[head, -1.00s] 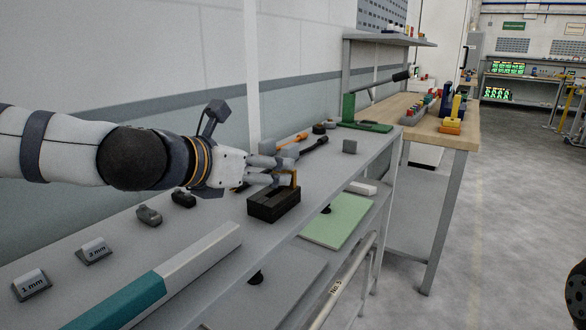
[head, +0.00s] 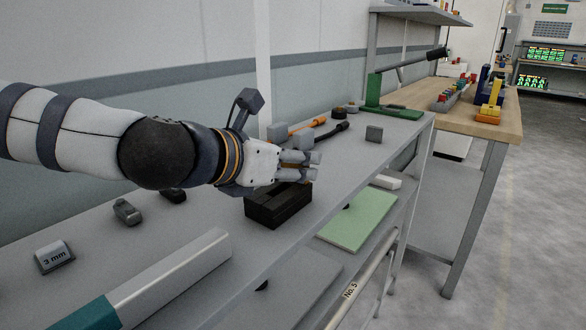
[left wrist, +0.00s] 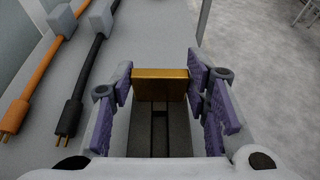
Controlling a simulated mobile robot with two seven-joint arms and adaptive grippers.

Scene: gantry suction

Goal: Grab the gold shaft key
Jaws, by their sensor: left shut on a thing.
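The gold shaft key (left wrist: 160,84) is a flat gold bar between the two purple-padded fingers of my left gripper (left wrist: 162,92) in the left wrist view. The gripper is shut on it. A black slotted block (left wrist: 145,130) lies beneath the key; whether the key still touches it I cannot tell. In the head view my left gripper (head: 314,164) is right over the black block (head: 279,207) on the grey bench, and its fingers mostly hide the key. My right gripper is not in view.
Orange (left wrist: 37,70) and black (left wrist: 84,85) cables lie beside the block. A "3 mm" block (head: 55,257) and a long grey-and-teal bar (head: 180,276) are nearer. A green lever press (head: 384,108) stands farther along. A green plate (head: 358,220) lies on the lower shelf.

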